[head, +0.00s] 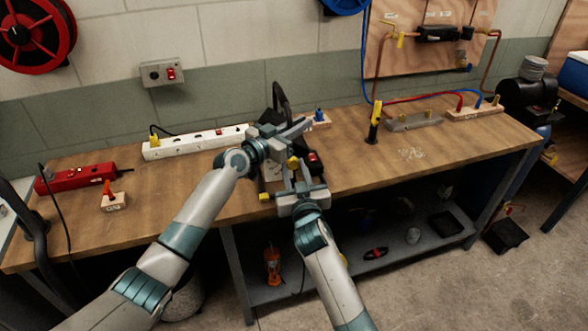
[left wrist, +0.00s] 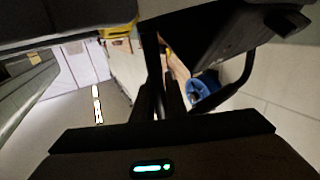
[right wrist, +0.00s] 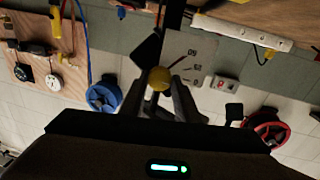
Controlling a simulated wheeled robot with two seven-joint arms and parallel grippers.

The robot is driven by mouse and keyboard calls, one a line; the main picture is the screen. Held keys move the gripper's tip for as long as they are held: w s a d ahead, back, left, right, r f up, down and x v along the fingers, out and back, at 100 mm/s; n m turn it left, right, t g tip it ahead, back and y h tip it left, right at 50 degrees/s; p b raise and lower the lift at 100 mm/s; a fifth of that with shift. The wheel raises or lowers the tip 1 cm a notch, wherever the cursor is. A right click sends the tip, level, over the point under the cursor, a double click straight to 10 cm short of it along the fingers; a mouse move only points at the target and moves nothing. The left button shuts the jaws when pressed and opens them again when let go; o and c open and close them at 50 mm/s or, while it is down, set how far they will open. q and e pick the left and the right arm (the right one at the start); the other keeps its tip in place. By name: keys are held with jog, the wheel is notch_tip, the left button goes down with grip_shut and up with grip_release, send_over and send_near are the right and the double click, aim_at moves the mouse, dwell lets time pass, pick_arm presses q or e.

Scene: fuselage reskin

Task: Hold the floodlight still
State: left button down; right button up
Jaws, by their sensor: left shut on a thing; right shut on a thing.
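The floodlight (head: 280,97) stands at the front middle of the bench; its dark frame shows above my grippers, which hide much of the rest. In the left wrist view its dark body (left wrist: 225,38) fills the top right. My left gripper (head: 284,132) is shut on a dark, narrow part of the floodlight, between its fingers (left wrist: 160,95). My right gripper (head: 294,168) is lower and nearer the front edge. It is shut on a yellow knob (right wrist: 159,79), which sits in front of a grey plate with printed numbers (right wrist: 188,55).
A white power strip (head: 195,142) lies behind to the left, and a red tool (head: 75,178) at the far left. A dark, yellow-topped tool (head: 374,122) stands to the right. The wooden bench (head: 340,155) is bare between it and my grippers. A lower shelf holds loose items.

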jog(key=o, duration=1.1)
jog(key=shift+c, duration=0.2)
jog(key=shift+s, duration=0.15)
jog(key=s+d, duration=0.2)
jog(key=s, duration=0.9)
jog(key=shift+s, duration=0.3)
jog(key=shift+d, duration=0.1)
